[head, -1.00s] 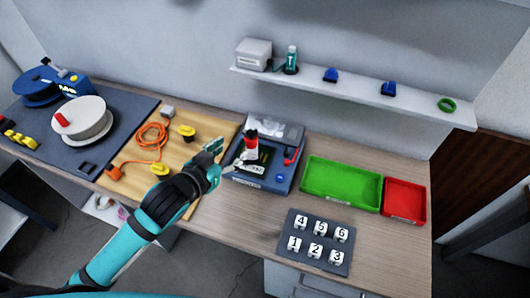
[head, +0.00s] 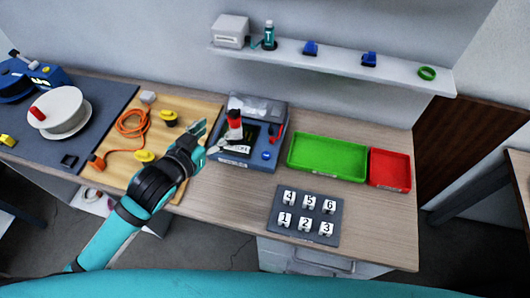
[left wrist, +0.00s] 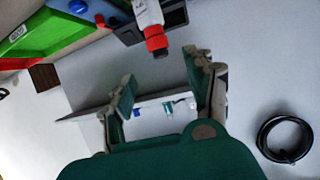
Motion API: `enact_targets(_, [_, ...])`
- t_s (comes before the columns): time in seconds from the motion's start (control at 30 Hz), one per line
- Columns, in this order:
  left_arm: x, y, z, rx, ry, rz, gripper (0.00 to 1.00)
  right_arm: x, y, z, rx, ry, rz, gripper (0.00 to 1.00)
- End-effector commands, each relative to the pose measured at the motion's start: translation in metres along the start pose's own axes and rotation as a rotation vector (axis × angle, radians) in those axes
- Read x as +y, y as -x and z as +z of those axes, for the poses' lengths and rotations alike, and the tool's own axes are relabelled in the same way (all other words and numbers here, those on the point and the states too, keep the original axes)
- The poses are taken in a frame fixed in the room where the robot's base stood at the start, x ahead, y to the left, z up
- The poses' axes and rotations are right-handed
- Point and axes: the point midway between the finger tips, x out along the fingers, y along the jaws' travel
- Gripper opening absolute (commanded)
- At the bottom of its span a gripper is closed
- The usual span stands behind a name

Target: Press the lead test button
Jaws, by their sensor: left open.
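A blue-grey tester box (head: 238,161) stands on the bench at the middle. A round blue button (head: 266,155) is on the right of its front; I cannot read a label, so I cannot tell if it is the lead test button. A blue round spot, probably this button (left wrist: 77,7), shows at the top of the left wrist view. A white piece with a red cap (head: 234,122) stands at the box's left; it is close by in the left wrist view (left wrist: 152,30). My left gripper (head: 211,139) is open and empty, just left of the box. My right gripper is out of view.
A green tray (head: 328,157) and a red tray (head: 390,168) lie right of the box. A dark pad (head: 281,223) with numbered blocks is in front. A wooden board (head: 190,107) with an orange cable (head: 132,123) is left. A shelf (head: 335,67) runs behind.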

Motion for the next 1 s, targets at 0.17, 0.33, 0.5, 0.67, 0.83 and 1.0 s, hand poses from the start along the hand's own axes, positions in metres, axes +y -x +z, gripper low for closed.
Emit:
enact_targets(0.17, [0.0000,0.0000,0.0000,0.000,0.000,0.000,0.55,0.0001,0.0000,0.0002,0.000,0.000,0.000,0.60])
enact_targets(0.33, [0.0000,0.0000,0.0001,0.000,0.000,0.000,0.51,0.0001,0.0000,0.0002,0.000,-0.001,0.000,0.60])
enact_targets(0.5, [0.0000,0.0000,0.0000,0.000,0.000,0.000,0.29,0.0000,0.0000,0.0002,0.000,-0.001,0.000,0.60])
enact_targets(0.67, [0.0000,0.0000,0.0000,0.000,0.000,0.000,0.08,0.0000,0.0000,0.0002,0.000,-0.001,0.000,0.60])
enact_targets(0.83, [0.0000,0.0000,0.0000,0.000,0.000,0.000,0.00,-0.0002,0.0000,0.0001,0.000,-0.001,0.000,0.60])
enact_targets(1.0, [0.0000,0.0000,0.0001,0.000,0.000,0.000,0.00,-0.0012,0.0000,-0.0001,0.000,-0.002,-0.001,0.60])
